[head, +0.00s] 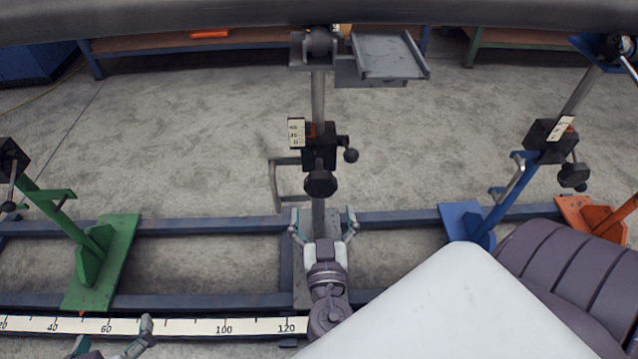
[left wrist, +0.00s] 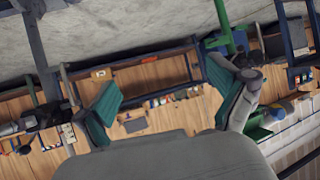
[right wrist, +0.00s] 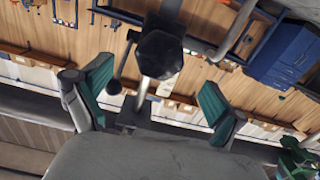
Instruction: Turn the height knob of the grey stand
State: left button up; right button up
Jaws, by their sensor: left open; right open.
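The grey stand (head: 318,97) rises in the middle of the head view, with a black clamp block on its post. A black faceted knob (head: 321,183) faces me on the block. The knob also shows large in the right wrist view (right wrist: 158,55). A side lever with a ball end (head: 350,155) sticks out to the block's right. My right gripper (head: 322,222) is open and empty, below the knob in the head view and apart from it. My left gripper (head: 112,342) is open and empty at the bottom left, by the ruler.
A large dark pipe (head: 200,12) crosses the top. A green stand (head: 105,255) is at left; a blue stand (head: 468,220) and an orange one (head: 595,215) are at right. Blue rails (head: 215,226) and a long ruler (head: 170,326) run across below. Workbenches stand behind.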

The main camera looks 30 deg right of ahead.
aim_at(321, 190)
pick_arm(q)
jog(key=shift+s+a+f+g, duration=0.2)
jog(key=shift+s+f+g, duration=0.2)
jog(key=shift+f, duration=0.05)
jog(key=shift+s+a+f+g, duration=0.2)
jog(key=shift+s+f+g, duration=0.2)
jog(key=shift+f, duration=0.05)
pick_arm(e)
jog(key=x, duration=0.7)
jog(key=shift+w, duration=0.15)
jog(key=c, duration=1.1)
jog(key=shift+c, duration=0.2)
jog(key=shift+n, duration=0.4)
